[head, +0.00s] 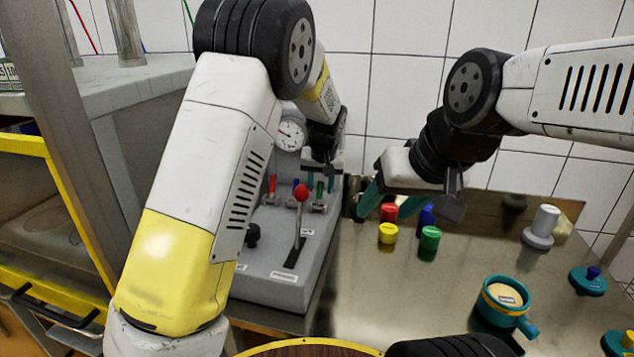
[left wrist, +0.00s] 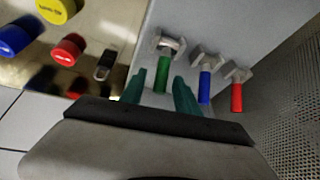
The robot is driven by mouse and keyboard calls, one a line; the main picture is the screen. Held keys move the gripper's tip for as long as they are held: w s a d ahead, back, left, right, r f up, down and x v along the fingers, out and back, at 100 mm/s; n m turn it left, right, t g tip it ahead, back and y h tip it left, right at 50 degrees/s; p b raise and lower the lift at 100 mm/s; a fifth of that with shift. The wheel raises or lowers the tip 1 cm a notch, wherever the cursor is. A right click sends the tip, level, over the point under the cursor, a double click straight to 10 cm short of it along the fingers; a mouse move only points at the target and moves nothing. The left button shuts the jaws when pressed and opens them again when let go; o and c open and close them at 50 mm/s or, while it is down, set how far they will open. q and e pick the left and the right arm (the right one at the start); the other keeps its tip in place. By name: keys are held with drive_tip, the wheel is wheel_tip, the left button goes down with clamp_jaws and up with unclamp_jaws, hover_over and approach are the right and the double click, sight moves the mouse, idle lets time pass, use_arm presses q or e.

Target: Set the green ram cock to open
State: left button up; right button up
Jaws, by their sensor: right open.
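The green ram cock (head: 319,190) is at the right end of a row of three on the grey control box; its handle stands upright in the head view. In the left wrist view the green handle (left wrist: 163,72) lies between the teal fingertips of my left gripper (left wrist: 160,82), with a gap visible on each side. In the head view my left gripper (head: 320,177) is just above and behind the cock, partly hidden by its own arm. My right gripper (head: 374,190) is open and empty above the metal table, right of the box.
The blue cock (head: 296,185) and red cock (head: 272,184) stand close left of the green one. A red-knobbed lever (head: 300,215) rises in front, and a gauge (head: 290,135) is behind.

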use_arm(q)
clamp_jaws()
idle(1.3)
